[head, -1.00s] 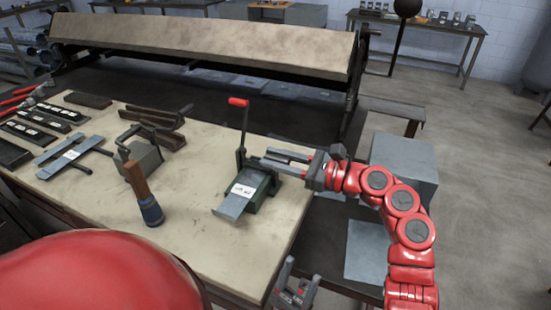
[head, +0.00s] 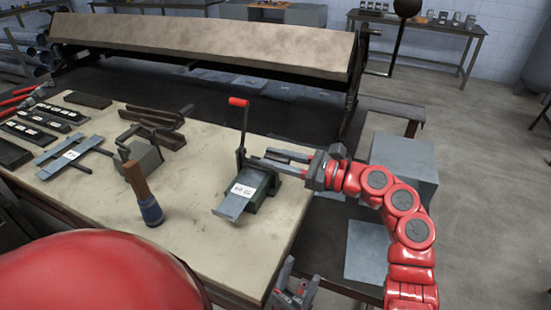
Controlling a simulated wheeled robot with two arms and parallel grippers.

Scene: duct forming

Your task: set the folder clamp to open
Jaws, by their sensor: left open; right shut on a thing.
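The folder clamp (head: 262,190) is a small dark green tool with a grey plate and a white label, near the worktable's right edge. Its lever stands upright with a red grip (head: 238,102) at the top. My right gripper (head: 277,161) reaches in from the right, behind the lever's foot, with its fingers at the clamp's right side. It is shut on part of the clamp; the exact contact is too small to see.
A wooden-handled tool (head: 145,195) stands left of the clamp. A grey block with a handle (head: 142,158) and a labelled grey plate (head: 70,155) lie further left. A long bending machine (head: 200,45) runs along the back. The worktable (head: 200,255) is bare in front of the clamp.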

